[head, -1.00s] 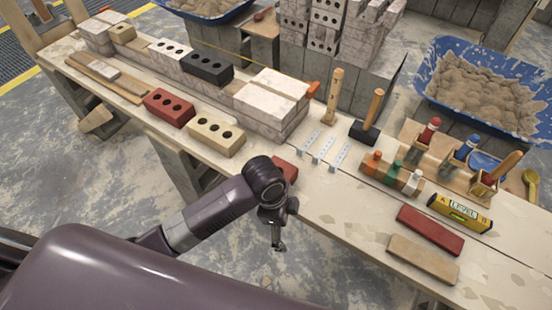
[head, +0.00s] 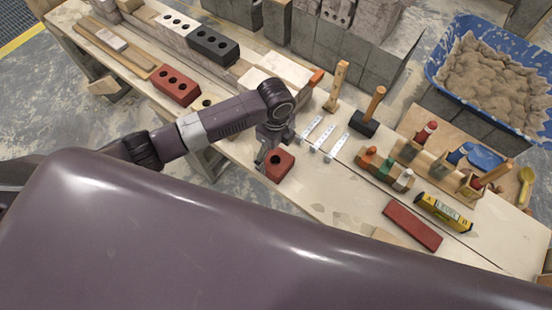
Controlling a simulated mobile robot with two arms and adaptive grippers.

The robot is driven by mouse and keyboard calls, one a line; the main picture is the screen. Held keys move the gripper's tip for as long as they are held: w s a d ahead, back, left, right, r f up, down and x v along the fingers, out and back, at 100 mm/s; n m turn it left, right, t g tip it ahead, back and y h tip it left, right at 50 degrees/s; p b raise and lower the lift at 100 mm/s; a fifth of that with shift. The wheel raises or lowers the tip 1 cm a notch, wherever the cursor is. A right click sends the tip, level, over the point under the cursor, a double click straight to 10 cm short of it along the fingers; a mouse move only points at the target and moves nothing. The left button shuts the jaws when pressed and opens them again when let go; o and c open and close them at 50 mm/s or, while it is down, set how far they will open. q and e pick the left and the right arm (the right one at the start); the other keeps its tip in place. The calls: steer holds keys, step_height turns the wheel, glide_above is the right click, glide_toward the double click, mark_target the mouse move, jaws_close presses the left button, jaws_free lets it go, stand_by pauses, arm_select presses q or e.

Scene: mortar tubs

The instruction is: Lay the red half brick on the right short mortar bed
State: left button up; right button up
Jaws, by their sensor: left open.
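The red half brick (head: 280,166), with one dark hole showing, lies on the workbench near its front edge. My left gripper (head: 262,163) is open and points down just left of the half brick. I cannot tell whether it touches it. A low pale wall runs along the back of the bench, with white slab-like tops (head: 284,68) at its right end. My left arm hides part of this wall, and I cannot make out the right short mortar bed for certain. My right gripper is out of view.
A black brick (head: 213,45) and a white brick (head: 177,22) sit on the wall. A red three-hole brick (head: 175,87) lies in front. Metal strips (head: 323,135), a mallet (head: 367,120), bottles and a level (head: 443,212) are to the right.

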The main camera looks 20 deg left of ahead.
mark_target(276, 159)
arm_select(q)
steer(key=shift+s+f, duration=0.15)
steer(key=shift+f, duration=0.25)
steer(key=f, duration=0.4)
steer(key=shift+w+a+p, duration=0.1)
steer(key=shift+w+p, duration=0.2)
steer(key=shift+w, duration=0.1)
steer(key=shift+s+f, duration=0.1)
steer(key=shift+f, duration=0.25)
steer(key=c, duration=2)
steer(key=shift+r, duration=0.1)
steer(key=shift+c, duration=0.6)
steer(key=shift+r, duration=0.1)
